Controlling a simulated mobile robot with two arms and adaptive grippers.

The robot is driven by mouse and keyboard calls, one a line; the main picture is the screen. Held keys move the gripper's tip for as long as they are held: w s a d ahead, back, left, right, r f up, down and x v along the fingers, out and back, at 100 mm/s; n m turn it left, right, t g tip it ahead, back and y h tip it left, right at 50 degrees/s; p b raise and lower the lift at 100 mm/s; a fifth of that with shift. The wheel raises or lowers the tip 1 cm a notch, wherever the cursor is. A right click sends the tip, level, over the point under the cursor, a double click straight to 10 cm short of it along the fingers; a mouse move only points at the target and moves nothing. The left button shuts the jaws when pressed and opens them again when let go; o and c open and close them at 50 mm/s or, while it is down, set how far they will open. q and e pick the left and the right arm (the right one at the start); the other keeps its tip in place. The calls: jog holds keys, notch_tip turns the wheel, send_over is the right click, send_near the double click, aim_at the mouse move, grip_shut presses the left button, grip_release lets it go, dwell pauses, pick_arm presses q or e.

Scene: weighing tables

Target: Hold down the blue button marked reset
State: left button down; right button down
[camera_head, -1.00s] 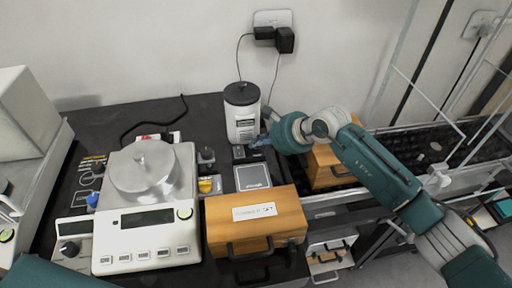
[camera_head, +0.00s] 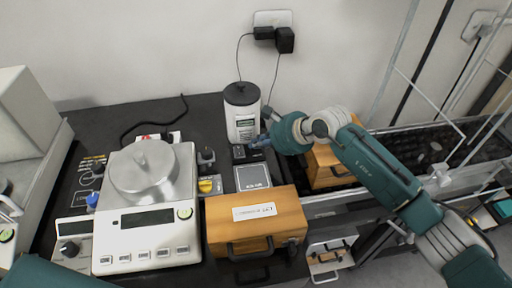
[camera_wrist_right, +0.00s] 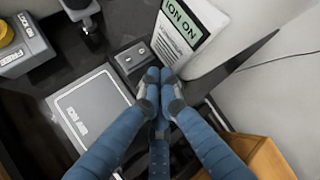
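A blue button (camera_head: 92,199) stands on the dark panel left of the white balance; its marking is too small to read. My right gripper (camera_head: 262,141) is beside the white canister at the back of the table, well to the right of that button. In the right wrist view my right gripper (camera_wrist_right: 162,78) has its blue fingertips together, with nothing seen between them. The tips are by a small dark box (camera_wrist_right: 134,58) with two round marks; I cannot tell whether they touch it. My left gripper is out of view.
A white balance (camera_head: 150,220) with a steel pan fills the table's left middle. The white canister (camera_head: 243,125), a yellow knob (camera_head: 205,186), a grey plate (camera_head: 253,176) and a wooden case (camera_head: 257,225) crowd the right side.

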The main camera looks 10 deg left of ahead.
dwell(0.4)
jog(key=shift+r, duration=0.75)
jog(key=shift+r+p, duration=0.1)
jog(key=shift+p, duration=0.2)
jog(key=shift+w+r+p, duration=0.1)
jog(key=shift+r+p, duration=0.85)
jog(key=shift+r, duration=1.65)
